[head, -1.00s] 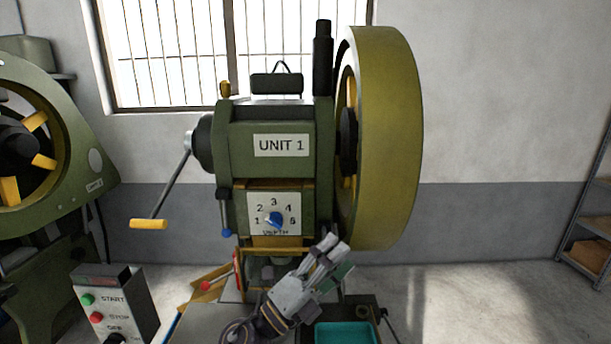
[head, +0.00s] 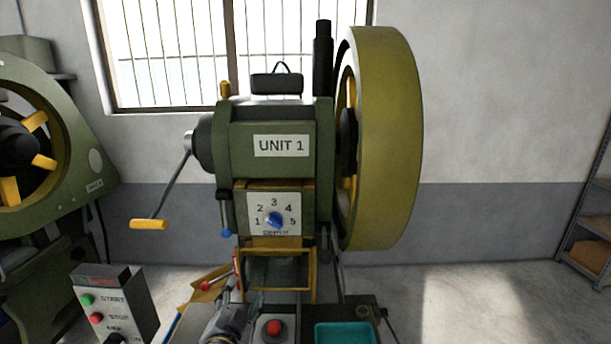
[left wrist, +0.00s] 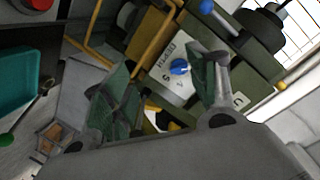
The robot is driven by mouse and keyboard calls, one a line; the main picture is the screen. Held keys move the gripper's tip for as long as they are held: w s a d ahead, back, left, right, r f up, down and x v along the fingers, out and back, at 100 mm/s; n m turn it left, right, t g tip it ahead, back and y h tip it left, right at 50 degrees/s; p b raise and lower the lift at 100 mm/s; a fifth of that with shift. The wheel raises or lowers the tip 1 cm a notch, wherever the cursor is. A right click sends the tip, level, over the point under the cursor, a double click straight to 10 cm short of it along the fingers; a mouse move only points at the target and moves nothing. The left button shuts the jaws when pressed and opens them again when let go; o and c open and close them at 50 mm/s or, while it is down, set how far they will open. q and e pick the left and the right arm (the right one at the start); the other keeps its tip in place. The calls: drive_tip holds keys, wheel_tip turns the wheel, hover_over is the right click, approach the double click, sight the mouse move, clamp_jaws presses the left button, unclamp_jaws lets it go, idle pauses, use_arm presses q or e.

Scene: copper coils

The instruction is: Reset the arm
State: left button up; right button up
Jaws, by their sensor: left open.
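My left gripper (head: 230,320) is low in the head view, at the bottom edge in front of the green press, and only part of it shows. In the left wrist view its two fingers (left wrist: 160,70) are spread apart with nothing between them. Beyond them is the press's white dial plate with the blue knob (left wrist: 179,67). The same blue knob (head: 274,219) is on the press front in the head view, clear of the gripper. My right gripper is not in view.
The green press labelled UNIT 1 (head: 281,146) has a large yellow flywheel (head: 390,140) at right. A red button (head: 274,327) stands close right of my gripper, with a teal tray (head: 345,327) further right. A control box (head: 112,300) is at left.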

use_arm(q)
drive_tip(key=s+a+f+n+g, duration=0.3)
drive_tip(key=s+f+g, duration=0.3)
drive_tip(key=s+f, duration=0.45)
drive_tip(key=s+a+f+n+g, duration=0.35)
drive_tip(key=s+f+g, duration=0.45)
drive_tip(key=s, duration=0.4)
wheel_tip(320, 180, down, 35)
drive_tip(key=s+a, duration=0.2)
drive_tip(key=s, duration=0.1)
drive_tip(key=s+a+f, duration=0.2)
drive_tip(key=s+f, duration=0.7)
drive_tip(key=s, duration=0.1)
drive_tip(key=s+a+f+y, duration=0.1)
drive_tip(key=s+a+f, duration=0.2)
drive_tip(key=s+f, duration=0.6)
drive_tip(key=shift+s+a+f+m+g, duration=0.3)
drive_tip(key=shift+s+m+g, duration=0.15)
drive_tip(key=shift+s, duration=0.15)
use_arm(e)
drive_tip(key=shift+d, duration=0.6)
